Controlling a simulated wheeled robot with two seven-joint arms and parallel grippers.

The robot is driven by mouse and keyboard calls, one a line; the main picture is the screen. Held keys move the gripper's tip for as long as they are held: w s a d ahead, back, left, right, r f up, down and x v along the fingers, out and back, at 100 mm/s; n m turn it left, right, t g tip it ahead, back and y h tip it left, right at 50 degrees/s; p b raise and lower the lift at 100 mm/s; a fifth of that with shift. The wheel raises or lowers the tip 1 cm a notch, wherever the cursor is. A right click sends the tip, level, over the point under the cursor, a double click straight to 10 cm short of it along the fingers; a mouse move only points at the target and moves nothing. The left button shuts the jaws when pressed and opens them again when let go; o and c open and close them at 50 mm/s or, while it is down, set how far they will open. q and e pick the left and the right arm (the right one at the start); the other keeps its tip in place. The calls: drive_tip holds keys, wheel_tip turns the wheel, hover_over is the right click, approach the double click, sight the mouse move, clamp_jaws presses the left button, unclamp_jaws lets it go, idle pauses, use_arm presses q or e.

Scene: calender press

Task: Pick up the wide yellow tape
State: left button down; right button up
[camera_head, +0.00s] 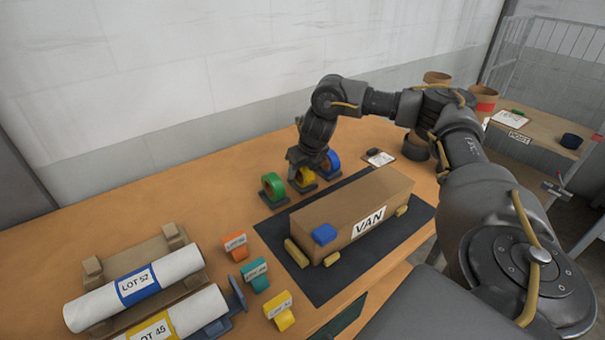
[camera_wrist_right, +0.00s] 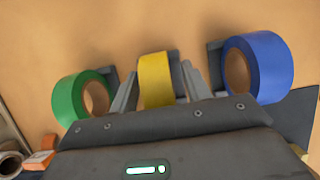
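The wide yellow tape (camera_wrist_right: 155,80) stands upright in the right wrist view, between the green tape (camera_wrist_right: 80,98) and the blue tape (camera_wrist_right: 262,68). In the head view the yellow tape (camera_head: 303,178) is partly hidden by my right gripper (camera_head: 304,172), which points down over it. In the wrist view the fingers of my right gripper (camera_wrist_right: 158,85) are spread, one on each side of the yellow tape. Small gaps seem to show between the fingers and the tape. My left gripper is not in view.
The green tape (camera_head: 273,187) and blue tape (camera_head: 331,162) stand close on either side. A box marked VAN (camera_head: 340,205) lies on a dark mat (camera_head: 335,283) in front. Rolls on a wooden rack (camera_head: 172,236) and several small labelled pieces are at lower left.

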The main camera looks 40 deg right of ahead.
drive_tip(key=c, duration=0.9)
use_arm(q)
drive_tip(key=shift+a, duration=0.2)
use_arm(e)
drive_tip(key=shift+r, duration=0.1)
